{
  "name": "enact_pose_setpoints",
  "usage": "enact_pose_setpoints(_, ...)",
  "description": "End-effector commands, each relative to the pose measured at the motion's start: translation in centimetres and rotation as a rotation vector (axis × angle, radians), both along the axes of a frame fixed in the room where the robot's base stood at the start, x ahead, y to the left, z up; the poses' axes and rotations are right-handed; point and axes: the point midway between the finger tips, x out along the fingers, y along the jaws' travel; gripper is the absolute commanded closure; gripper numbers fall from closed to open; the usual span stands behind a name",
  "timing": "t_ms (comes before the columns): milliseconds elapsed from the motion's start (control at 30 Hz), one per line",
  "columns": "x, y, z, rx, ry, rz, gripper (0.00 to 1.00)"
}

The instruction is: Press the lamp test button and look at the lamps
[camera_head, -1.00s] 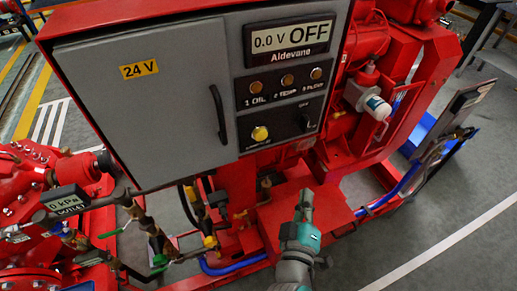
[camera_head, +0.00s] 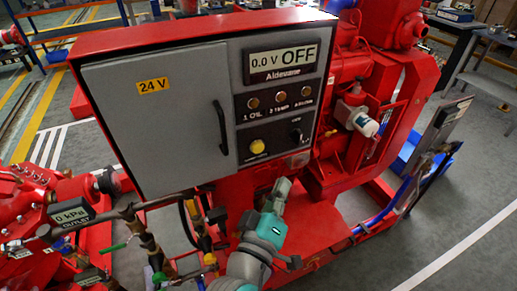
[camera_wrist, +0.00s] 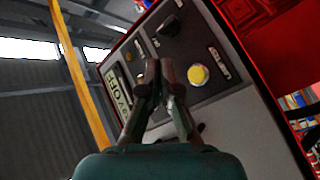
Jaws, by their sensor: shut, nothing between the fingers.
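The control panel (camera_head: 283,70) on the red cabinet has a display (camera_head: 289,62) reading "0.0 V OFF". Below it sit three lamps, labelled oil (camera_head: 253,103), temp (camera_head: 280,97) and a third (camera_head: 306,92); all look dull amber, none clearly lit. A yellow round button (camera_head: 257,147) is below them at the left, and a black switch (camera_head: 296,134) to its right. My gripper (camera_head: 283,186) is below the panel, apart from the button. In the wrist view, my gripper (camera_wrist: 153,66) has its fingertips together, with the yellow button (camera_wrist: 198,75) beside them.
A grey door (camera_head: 160,120) with a black handle (camera_head: 220,127) fills the cabinet's left. Pipes with valves and a kPa gauge (camera_head: 72,214) stand lower left. Red engine parts (camera_head: 360,120) are at the right. Open floor lies at lower right.

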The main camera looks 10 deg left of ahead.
Motion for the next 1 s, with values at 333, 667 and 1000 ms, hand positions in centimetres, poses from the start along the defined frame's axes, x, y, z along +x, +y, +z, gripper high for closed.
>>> enact_pose_setpoints(333,2.2,1.5,0.1,0.001,-0.001,0.001,1.0)
enact_pose_setpoints(667,5.6,3.7,0.0,0.0,0.0,0.0,1.0)
enact_pose_setpoints(1000,7.2,4.9,0.0,0.0,0.0,0.0,1.0)
